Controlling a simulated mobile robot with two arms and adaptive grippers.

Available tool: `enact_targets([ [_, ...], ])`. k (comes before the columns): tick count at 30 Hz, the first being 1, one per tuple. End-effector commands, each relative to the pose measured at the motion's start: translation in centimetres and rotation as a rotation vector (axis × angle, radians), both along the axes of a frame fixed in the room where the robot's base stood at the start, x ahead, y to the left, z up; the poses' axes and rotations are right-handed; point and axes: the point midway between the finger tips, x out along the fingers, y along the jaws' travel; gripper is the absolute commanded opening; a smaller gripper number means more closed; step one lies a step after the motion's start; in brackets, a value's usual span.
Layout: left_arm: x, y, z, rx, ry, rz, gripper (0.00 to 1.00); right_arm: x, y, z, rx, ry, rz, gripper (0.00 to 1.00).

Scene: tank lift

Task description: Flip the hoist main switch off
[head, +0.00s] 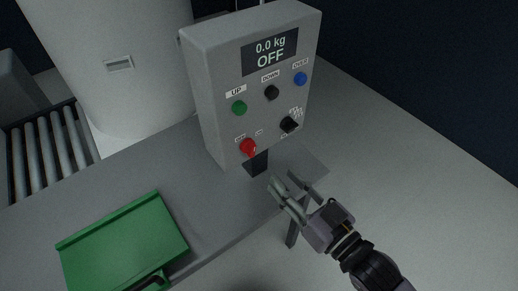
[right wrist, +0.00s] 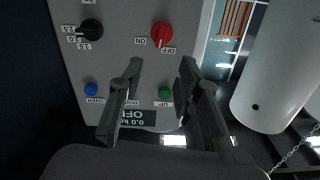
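The hoist main switch is a red rotary knob (head: 248,147) low on the front of a grey control box (head: 217,97), with OFF and ON labels above it. The box's display (head: 270,51) reads "0.0 kg OFF". My right gripper (head: 290,184) is open and empty, in front of and below the box, apart from the knob. In the right wrist view the box is upside down, and the red knob (right wrist: 162,34) lies beyond the open fingertips (right wrist: 160,66). My left gripper is not in view.
The box also carries a green UP button (head: 239,107), a black DOWN button (head: 272,92), a blue button (head: 300,79) and a black selector (head: 289,124). A green tray (head: 125,240) lies on the grey table (head: 205,203). A white tank (head: 115,75) and rollers (head: 48,150) stand behind.

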Motion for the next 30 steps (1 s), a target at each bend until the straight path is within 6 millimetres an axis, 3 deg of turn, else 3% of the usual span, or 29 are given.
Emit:
enact_targets([
  [9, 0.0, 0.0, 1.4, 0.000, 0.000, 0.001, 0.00, 5.2, 3.7, 0.3, 0.001, -0.003, -0.001, 0.32],
  [15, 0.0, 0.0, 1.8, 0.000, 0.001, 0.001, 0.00, 7.4, 5.4, 0.2, 0.000, -0.001, 0.000, 0.32],
  [28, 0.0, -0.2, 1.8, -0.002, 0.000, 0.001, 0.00, 8.2, 6.0, 0.0, -0.001, 0.000, 0.001, 0.32],
  [30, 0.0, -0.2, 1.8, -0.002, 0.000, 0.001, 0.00, 8.2, 6.0, 0.0, -0.001, 0.000, 0.001, 0.28],
])
